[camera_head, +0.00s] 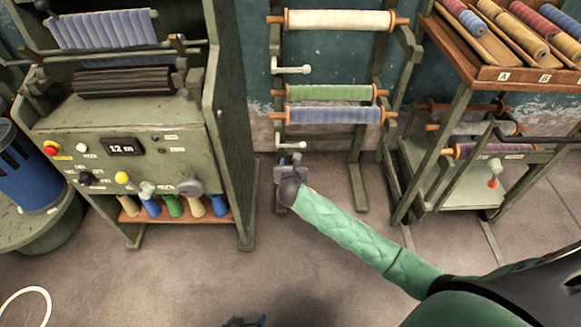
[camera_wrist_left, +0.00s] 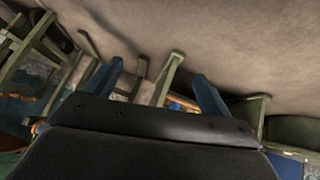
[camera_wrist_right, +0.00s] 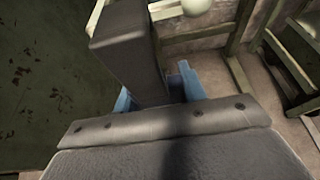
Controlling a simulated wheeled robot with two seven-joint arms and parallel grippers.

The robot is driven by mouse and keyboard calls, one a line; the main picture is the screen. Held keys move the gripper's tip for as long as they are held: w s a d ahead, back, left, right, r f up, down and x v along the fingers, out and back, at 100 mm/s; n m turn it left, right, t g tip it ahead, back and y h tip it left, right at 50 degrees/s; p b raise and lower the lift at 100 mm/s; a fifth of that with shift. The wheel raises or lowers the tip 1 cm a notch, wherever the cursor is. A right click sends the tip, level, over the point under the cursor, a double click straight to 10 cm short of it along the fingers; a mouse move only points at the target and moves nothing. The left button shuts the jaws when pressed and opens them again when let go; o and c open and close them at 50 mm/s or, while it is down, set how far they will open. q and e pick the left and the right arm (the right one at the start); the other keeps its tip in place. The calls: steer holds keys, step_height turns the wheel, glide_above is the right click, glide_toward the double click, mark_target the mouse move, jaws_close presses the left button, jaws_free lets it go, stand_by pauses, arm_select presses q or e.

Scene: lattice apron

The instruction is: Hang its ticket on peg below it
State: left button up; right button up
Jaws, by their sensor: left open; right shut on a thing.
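My right gripper (camera_head: 290,160), at the end of the green-sleeved arm, is at the lower white peg (camera_head: 290,146) of the middle rack. In the right wrist view its blue fingers are shut on a dark grey flat block (camera_wrist_right: 125,45), apparently the ticket; its face cannot be read. A pale rounded peg end (camera_wrist_right: 197,6) shows just beyond it. I cannot tell whether block and peg touch. Above this peg hang a blue roll (camera_head: 333,115) and a green roll (camera_head: 330,92). My left gripper (camera_head: 245,321) is low at the bottom edge, open and empty in the left wrist view (camera_wrist_left: 157,70).
An upper white peg (camera_head: 292,69) sits under a cream roll (camera_head: 340,20). A green machine (camera_head: 130,150) stands left of the rack, with a side panel close to my right gripper. A shelf stand (camera_head: 460,100) with rolls is right. Floor (camera_head: 190,285) in front is clear.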

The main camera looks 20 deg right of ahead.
arm_select(q)
steer(key=shift+s+a+f+b, duration=0.1)
steer(key=shift+s+f+b, duration=0.05)
steer(key=shift+f+b, duration=2.25)
arm_select(e)
steer(key=shift+r+p+x, duration=0.25)
steer(key=shift+x, duration=1.15)
steer(key=shift+r+p+x, duration=0.2)
steer(key=shift+x, duration=1.2)
arm_select(q)
steer(key=shift+f, duration=0.4)
arm_select(e)
steer(key=shift+w, duration=0.15)
steer(key=o, duration=1.1)
steer(key=shift+c, duration=0.2)
arm_select(q)
steer(key=shift+f, duration=0.1)
